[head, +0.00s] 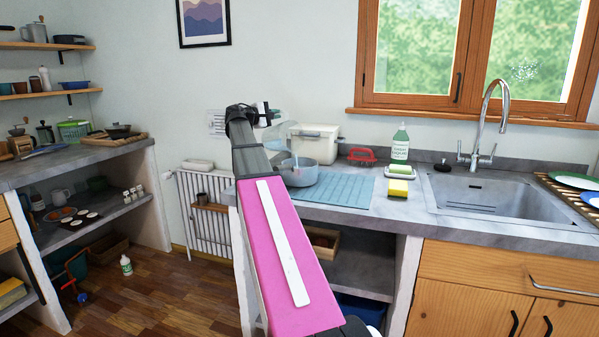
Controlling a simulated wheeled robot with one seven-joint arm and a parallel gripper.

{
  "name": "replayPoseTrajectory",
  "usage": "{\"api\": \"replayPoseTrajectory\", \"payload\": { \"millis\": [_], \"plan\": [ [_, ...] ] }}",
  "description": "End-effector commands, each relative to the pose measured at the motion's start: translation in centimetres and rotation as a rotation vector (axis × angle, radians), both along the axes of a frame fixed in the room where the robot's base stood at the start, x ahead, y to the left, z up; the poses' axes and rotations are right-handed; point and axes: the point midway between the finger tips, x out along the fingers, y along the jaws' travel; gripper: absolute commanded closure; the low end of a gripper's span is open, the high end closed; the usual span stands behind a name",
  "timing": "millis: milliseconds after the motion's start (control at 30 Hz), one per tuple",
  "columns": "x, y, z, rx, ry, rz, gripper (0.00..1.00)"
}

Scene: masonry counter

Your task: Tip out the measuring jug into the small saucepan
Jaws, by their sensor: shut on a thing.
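The measuring jug (279,136) is clear and looks tilted above the small saucepan. My gripper (264,116) is shut on it, at the jug's upper left; the exact grip is partly hidden by my own wrist. The small saucepan (302,175) is grey and stands on the left part of the blue ribbed mat (345,191). A pale streak shows between the jug and the pan's opening; I cannot tell for certain whether it is falling contents. My arm hides the pan's left side.
A cream box (318,142) stands behind the pan. The mat's right part is clear.

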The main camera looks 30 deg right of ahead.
Motion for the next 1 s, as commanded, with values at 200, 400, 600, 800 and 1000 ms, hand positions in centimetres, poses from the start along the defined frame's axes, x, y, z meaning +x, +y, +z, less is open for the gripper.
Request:
{"api": "replayPoseTrajectory", "payload": {
  "millis": [200,400,600,800,1000],
  "plan": [
    [-0.3,0.0,0.1,0.001,-0.012,0.001,1.0],
    [-0.6,-0.1,0.1,0.003,-0.025,0.0,1.0],
    [-0.9,-0.1,0.1,0.004,-0.035,0.0,1.0],
    [-1.1,-0.2,0.1,0.006,-0.046,0.0,1.0],
    [-1.5,-0.2,0.2,0.008,-0.061,0.001,1.0]
  ]
}}
